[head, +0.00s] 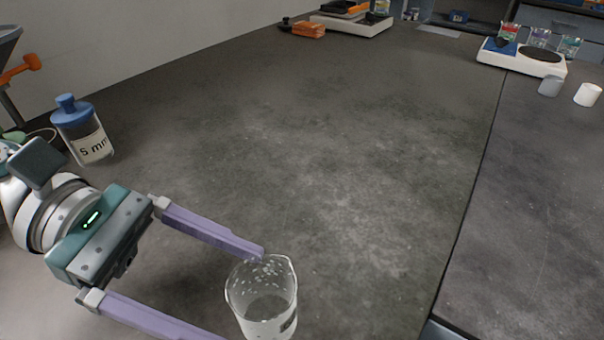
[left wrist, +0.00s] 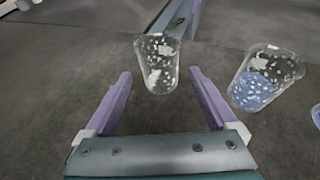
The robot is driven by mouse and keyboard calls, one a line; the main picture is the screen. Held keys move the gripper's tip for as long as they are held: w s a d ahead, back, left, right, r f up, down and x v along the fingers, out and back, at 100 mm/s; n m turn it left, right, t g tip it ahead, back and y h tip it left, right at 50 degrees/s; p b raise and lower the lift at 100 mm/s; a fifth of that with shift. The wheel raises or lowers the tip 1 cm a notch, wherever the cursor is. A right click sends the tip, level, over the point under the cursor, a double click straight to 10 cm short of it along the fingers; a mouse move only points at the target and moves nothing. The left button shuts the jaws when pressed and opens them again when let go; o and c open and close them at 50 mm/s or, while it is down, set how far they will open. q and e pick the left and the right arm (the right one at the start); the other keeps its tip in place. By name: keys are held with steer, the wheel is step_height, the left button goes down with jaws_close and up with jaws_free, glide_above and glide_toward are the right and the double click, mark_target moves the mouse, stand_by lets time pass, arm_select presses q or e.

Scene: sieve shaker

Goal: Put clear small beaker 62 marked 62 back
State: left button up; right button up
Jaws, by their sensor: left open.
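A clear beaker (head: 262,300) stands upright on the dark bench at the bottom of the head view. A dark mark shows low on its side, but I cannot read a number. My left gripper (head: 245,296), with purple fingers, is open beside it. In the left wrist view, a clear, empty-looking beaker (left wrist: 157,68) stands just ahead of the open left gripper (left wrist: 160,74), around the gap between the fingertips. I cannot tell whether the fingers touch it. My right gripper is not in view.
A beaker with blue contents (left wrist: 258,82) stands right of the fingers in the left wrist view, with part of another at the edge. A blue-capped bottle marked 5 mm (head: 85,132) is at left. A white device (head: 522,58) and white cups (head: 588,95) stand far right. Mid-bench is clear.

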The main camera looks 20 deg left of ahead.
arm_select(q)
steer(key=v, duration=0.7)
steer(key=shift+a+r, duration=0.15)
